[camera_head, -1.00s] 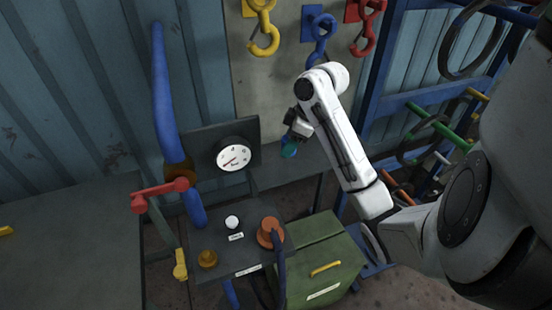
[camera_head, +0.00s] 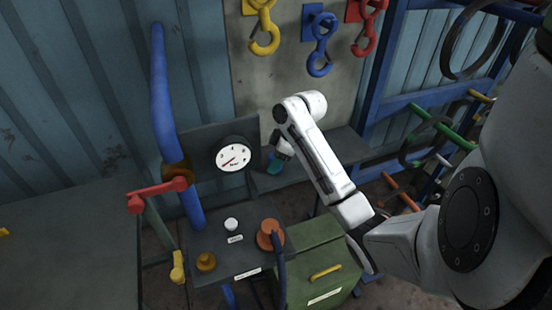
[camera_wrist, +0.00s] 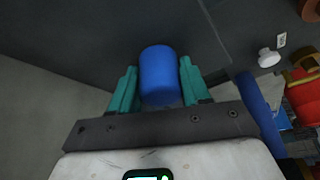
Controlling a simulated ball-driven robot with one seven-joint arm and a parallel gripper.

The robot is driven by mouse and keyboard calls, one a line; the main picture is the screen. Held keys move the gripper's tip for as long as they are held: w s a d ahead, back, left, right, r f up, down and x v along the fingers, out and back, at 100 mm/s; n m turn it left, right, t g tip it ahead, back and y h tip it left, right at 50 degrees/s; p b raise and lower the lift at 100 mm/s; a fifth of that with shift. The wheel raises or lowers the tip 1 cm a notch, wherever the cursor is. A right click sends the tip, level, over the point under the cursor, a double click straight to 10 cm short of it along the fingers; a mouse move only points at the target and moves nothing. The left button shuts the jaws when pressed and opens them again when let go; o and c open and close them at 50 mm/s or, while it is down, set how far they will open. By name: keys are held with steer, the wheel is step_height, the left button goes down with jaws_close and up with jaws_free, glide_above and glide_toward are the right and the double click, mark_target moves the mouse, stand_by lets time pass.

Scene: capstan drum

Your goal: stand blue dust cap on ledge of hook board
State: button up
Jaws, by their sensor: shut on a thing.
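The blue dust cap (camera_wrist: 158,72) is a small blue cylinder held between the two teal fingers of my gripper (camera_wrist: 157,85) in the wrist view. In the head view my gripper (camera_head: 275,166) hangs over the left part of the dark ledge (camera_head: 350,147), just right of the gauge. The cap is too small and covered to make out clearly there. The ledge runs along the foot of the grey hook board (camera_head: 345,105). Part of the ledge is behind my arm. I cannot tell whether the cap touches the ledge.
A pressure gauge (camera_head: 233,155) on a dark panel stands close left of my gripper. Yellow (camera_head: 264,35), blue (camera_head: 319,50) and red (camera_head: 365,35) hooks hang above. A green box (camera_head: 318,250) and a console with an orange knob (camera_head: 270,236) stand in front. The ledge's right part looks clear.

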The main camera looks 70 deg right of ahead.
steer(key=shift+f, duration=0.2)
steer(key=o, duration=1)
steer(key=p+v, duration=0.2)
steer(key=v, duration=1)
steer(key=shift+r, duration=0.2)
